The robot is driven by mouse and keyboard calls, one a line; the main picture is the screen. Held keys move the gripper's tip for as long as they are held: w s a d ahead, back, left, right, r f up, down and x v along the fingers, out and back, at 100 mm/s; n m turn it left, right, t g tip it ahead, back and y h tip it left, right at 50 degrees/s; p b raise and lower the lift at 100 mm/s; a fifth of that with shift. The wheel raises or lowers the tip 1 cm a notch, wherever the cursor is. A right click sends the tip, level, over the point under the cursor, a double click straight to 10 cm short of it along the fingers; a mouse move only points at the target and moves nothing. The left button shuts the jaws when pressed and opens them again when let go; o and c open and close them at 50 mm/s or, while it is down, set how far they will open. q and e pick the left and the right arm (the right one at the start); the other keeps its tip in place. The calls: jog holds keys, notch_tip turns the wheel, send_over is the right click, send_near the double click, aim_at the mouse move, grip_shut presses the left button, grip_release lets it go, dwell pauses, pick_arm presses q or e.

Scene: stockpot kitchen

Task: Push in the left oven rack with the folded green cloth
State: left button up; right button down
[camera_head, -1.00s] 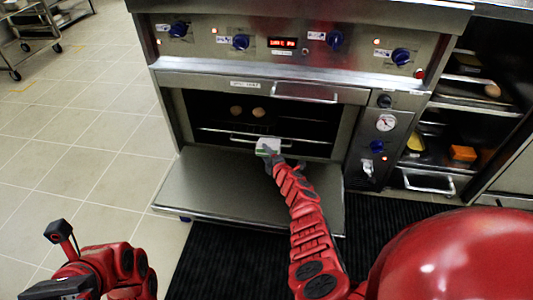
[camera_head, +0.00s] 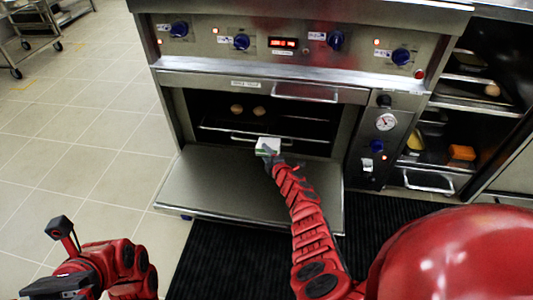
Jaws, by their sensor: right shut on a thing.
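The oven (camera_head: 215,80) stands ahead with its door (camera_head: 205,190) folded down flat. Inside, the left rack (camera_head: 213,128) carries two round brown items (camera_head: 247,110). A bar handle (camera_head: 246,139) runs along the front of the rack. My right gripper (camera_head: 268,152) is shut on the folded cloth (camera_head: 268,143), which shows white on top with a green edge. The cloth is at the right part of the rack's front bar; I cannot tell whether it touches the bar. My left gripper (camera_head: 62,258) is at the lower left, away from the oven; its jaw opening is unclear.
A control panel with blue knobs (camera_head: 336,40) runs above the oven. A gauge (camera_head: 386,122) is on its right. Open shelves (camera_head: 478,80) with trays and an orange block (camera_head: 461,153) stand at the right. A dark mat (camera_head: 235,260) covers the floor in front.

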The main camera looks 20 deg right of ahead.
dwell(0.3)
jog(key=shift+s+a+r+p, duration=0.1)
jog(key=shift+s+a+p, duration=0.05)
jog(key=shift+s+p, duration=0.25)
jog(key=shift+s+a+r+p, duration=0.3)
jog(key=shift+p, duration=0.25)
jog(key=shift+s+a+r+p, duration=0.1)
jog(key=shift+s+a+p, duration=0.25)
jog(key=shift+s, duration=0.2)
jog(key=shift+s+a+r+p, duration=0.25)
jog(key=shift+s+p, duration=0.1)
jog(key=shift+p, duration=0.1)
jog(key=shift+s+a, duration=0.25)
jog(key=shift+s, duration=0.15)
